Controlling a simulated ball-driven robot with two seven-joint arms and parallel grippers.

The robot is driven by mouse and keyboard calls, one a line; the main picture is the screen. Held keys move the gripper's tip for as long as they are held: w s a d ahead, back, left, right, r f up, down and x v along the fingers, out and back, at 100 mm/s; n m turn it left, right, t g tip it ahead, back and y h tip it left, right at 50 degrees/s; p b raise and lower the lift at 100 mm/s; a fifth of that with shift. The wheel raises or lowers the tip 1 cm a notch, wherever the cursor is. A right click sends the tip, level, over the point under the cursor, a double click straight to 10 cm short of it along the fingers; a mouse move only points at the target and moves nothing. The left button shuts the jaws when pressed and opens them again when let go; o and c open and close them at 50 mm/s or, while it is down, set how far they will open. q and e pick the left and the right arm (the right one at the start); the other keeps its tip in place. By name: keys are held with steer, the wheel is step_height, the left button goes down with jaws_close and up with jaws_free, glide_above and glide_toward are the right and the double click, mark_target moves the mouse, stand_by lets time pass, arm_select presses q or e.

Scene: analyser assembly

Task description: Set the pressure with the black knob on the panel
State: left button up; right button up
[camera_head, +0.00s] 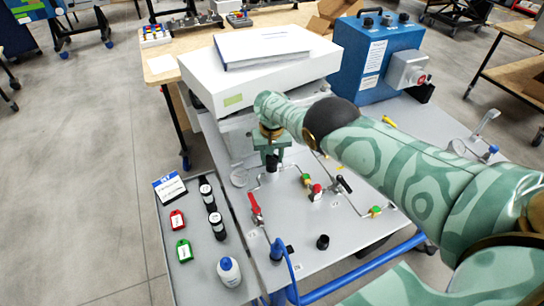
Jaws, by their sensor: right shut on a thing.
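My right gripper (271,153) is at the end of the patterned green arm that reaches in from the right. It points down at the back part of the grey panel (300,225). Its jaws are shut on the black knob (272,164), whose lower part shows just below the fingers. The upper part of the knob is hidden by the gripper. My left gripper is not in view.
A red-handled valve (256,208), a black-handled valve (342,185) and thin tubing stand on the panel. A side tray holds dark bottles (215,226), red and green tags and a white bottle (229,271). Behind are a white box (207,85) and a blue unit (345,75).

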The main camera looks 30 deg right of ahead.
mark_target(272, 157)
steer(key=m, duration=0.4)
steer(key=shift+w+r, duration=0.1)
steer(key=shift+w, duration=0.05)
steer(key=shift+m, duration=1.5)
steer(key=shift+r, duration=0.1)
steer(key=o, duration=1)
step_height(272, 157, up, 16)
steer(key=p, duration=1.3)
